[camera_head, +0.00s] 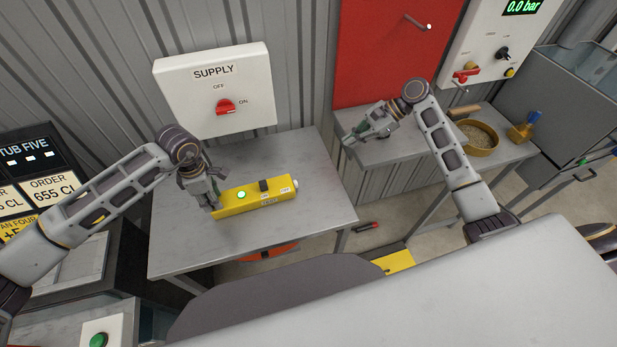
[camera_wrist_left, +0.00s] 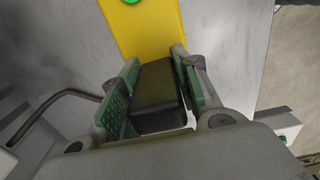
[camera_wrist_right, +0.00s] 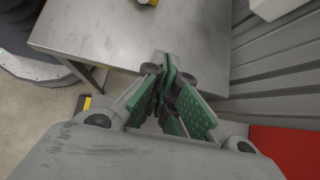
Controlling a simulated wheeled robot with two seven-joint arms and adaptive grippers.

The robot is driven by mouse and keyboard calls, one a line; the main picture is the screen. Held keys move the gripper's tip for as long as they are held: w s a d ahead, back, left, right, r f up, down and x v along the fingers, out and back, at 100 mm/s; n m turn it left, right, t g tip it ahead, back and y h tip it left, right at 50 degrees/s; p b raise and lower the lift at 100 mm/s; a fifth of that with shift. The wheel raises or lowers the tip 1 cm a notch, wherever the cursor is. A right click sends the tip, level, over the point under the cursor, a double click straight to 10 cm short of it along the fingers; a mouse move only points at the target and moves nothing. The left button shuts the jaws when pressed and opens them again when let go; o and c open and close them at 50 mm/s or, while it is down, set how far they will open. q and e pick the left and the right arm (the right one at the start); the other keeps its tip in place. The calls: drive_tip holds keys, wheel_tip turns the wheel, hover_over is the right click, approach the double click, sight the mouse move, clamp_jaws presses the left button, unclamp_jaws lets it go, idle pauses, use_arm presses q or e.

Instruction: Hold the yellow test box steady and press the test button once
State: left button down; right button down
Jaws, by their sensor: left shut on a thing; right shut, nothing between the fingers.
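The yellow test box (camera_head: 232,208) lies on the grey metal table. A green light (camera_head: 241,195), a black piece (camera_head: 263,185) and a pale label show on its top, and a small whitish knob (camera_head: 295,183) at its right end. My left gripper (camera_head: 214,201) is shut on the box's left end; in the left wrist view its fingers (camera_wrist_left: 153,88) flank a dark block at the end of the yellow body (camera_wrist_left: 145,30). My right gripper (camera_head: 352,138) is shut and empty, right of the box and apart from it; its fingers (camera_wrist_right: 168,75) meet in the right wrist view.
The grey table (camera_head: 310,160) is bare around the box. A white SUPPLY panel (camera_head: 250,75) with a red knob is behind it. A second table (camera_head: 500,155) at the right bears a brass-coloured bowl (camera_head: 480,150). A red panel (camera_head: 385,50) stands behind my right gripper.

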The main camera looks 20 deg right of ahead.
use_arm(q)
drive_tip(key=shift+s+f, duration=0.2)
drive_tip(key=shift+f, duration=0.1)
use_arm(e)
drive_tip(key=s+a+f+g, duration=0.1)
drive_tip(key=a, duration=0.1)
drive_tip(key=s+a+f+g, duration=0.1)
drive_tip(key=s+a, duration=0.1)
drive_tip(key=shift+s+f+y, duration=0.2)
drive_tip(key=shift+y, duration=0.2)
drive_tip(key=shift+a, duration=0.1)
approach(308, 184)
drive_tip(key=x, duration=0.4)
drive_tip(key=shift+s+a+f, duration=0.15)
drive_tip(key=shift+a+f, duration=0.1)
drive_tip(key=shift+a, duration=0.1)
drive_tip(key=shift+a+r, duration=0.1)
drive_tip(key=shift+a, duration=1.75)
